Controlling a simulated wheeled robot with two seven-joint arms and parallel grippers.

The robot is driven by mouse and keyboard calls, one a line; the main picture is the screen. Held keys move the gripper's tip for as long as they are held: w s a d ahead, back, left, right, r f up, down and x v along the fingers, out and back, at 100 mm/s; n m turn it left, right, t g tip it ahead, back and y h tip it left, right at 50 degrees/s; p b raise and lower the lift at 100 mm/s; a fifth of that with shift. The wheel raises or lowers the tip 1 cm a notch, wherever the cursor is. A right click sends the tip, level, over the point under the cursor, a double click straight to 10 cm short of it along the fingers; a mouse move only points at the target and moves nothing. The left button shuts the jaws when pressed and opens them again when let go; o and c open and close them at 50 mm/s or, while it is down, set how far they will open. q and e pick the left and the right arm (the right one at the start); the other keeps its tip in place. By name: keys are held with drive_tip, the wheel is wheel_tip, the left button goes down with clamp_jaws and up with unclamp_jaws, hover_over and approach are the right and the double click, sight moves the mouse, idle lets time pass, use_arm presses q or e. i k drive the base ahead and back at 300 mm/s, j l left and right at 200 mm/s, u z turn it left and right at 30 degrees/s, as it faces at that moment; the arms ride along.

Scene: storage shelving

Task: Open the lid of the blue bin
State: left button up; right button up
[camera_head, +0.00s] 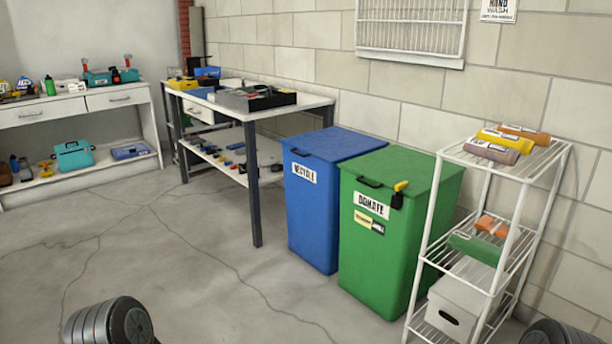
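The blue bin (313,214) stands against the block wall, with a white label reading RECYCLE on its front. Its flat blue lid (335,144) looks shut. A small dark handle (299,152) shows at the lid's front edge. Dark ribbed rounded parts, which seem to be my arms, show at the bottom left and bottom right corners. Neither gripper's fingers are in view.
A green bin (385,255) labelled DONATE stands close on the blue bin's right. A white wire shelf (437,216) stands right of that. A workbench (250,170) with tools is left of the blue bin. A white cabinet (85,103) stands far left. The floor (190,270) in front is clear.

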sight(334, 144)
drive_tip(key=i+j+z, duration=0.2)
drive_tip(key=i+j, duration=0.2)
drive_tip(key=i, duration=0.15)
drive_tip(key=i+j+z, duration=0.2)
drive_tip(key=i+j, duration=0.35)
drive_tip(key=i+j+z, duration=0.2)
drive_tip(key=i+j, duration=0.3)
drive_tip(key=i+j+z, duration=0.2)
drive_tip(key=i+j, duration=0.25)
drive_tip(key=j, duration=0.3)
